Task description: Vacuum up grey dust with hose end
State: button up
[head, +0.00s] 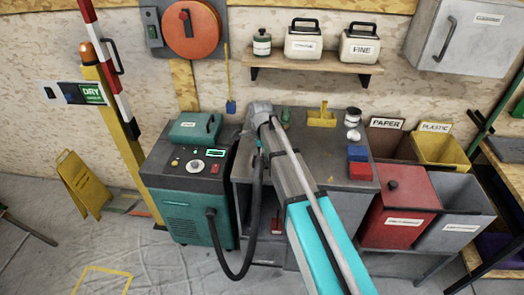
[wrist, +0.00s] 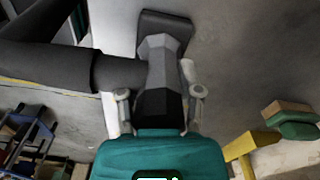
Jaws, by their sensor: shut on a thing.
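My gripper (wrist: 160,97) is shut on the hose end (wrist: 164,58), a grey faceted nozzle with a dark flat mouth, seen between the two fingers in the wrist view. The black hose (wrist: 45,62) runs from it to the left. In the head view the hose (head: 222,262) loops down from near my gripper to the teal vacuum machine (head: 185,215). The nozzle is over or against the grey bench top (head: 325,155); contact cannot be told. My arm covers part of the bench. I cannot make out grey dust in either view.
Yellow (head: 321,117), blue (head: 358,153) and red items lie on the bench. A red bin (head: 402,205) and a grey bin (head: 458,222) stand at right. A striped barrier post (head: 112,110) stands left of the machine. Floor at front left is mostly clear.

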jog(key=shift+s, duration=1.05)
jog(key=shift+a, duration=0.2)
jog(key=shift+a, duration=0.75)
jog(key=shift+w, duration=0.1)
jog(key=shift+w+d, duration=0.1)
jog(key=shift+w, duration=1.85)
jog(key=shift+w+d, duration=0.1)
jog(key=shift+w, duration=1.7)
